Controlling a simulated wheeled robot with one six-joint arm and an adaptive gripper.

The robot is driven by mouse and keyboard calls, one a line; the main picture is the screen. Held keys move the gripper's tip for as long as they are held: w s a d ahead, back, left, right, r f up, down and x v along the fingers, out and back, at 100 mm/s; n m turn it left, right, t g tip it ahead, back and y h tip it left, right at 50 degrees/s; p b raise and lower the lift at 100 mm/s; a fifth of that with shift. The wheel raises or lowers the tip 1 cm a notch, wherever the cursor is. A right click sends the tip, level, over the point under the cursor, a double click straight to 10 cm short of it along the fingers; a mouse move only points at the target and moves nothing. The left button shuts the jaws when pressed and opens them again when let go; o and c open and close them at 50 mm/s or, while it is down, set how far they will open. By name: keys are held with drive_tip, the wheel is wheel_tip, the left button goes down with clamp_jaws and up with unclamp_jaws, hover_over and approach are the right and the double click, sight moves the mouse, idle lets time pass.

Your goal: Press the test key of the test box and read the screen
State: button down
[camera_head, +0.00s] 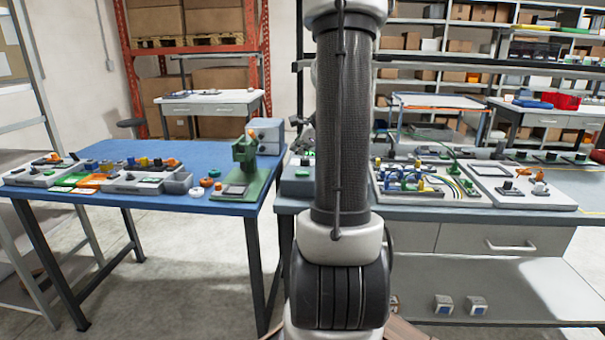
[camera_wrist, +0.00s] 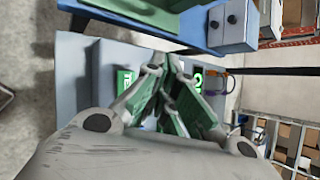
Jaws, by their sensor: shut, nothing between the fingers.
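The test box (camera_wrist: 80,70) is a grey-blue box in the wrist view. Its green test key (camera_wrist: 124,80) with white lettering shows just left of my fingers. A dark screen with a green digit (camera_wrist: 198,74) shows to the right, partly covered by my fingers, so the full reading is hidden. My gripper (camera_wrist: 166,68) is shut and empty, with green pads, in front of the box between key and screen. I cannot tell whether it touches the box. In the head view the test box (camera_head: 298,187) stands on the bench left of my arm, partly hidden.
Right of my arm, the bench carries a wired board (camera_head: 425,182) and a panel (camera_head: 525,188). Shelves stand behind.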

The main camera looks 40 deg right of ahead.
drive_tip(key=shift+f, duration=2.1)
drive_tip(key=shift+f, duration=0.4)
drive_tip(key=shift+f, duration=0.45)
idle(0.4)
drive_tip(key=shift+r, duration=0.85)
drive_tip(key=shift+r, duration=0.1)
drive_tip(key=shift+r, duration=2.45)
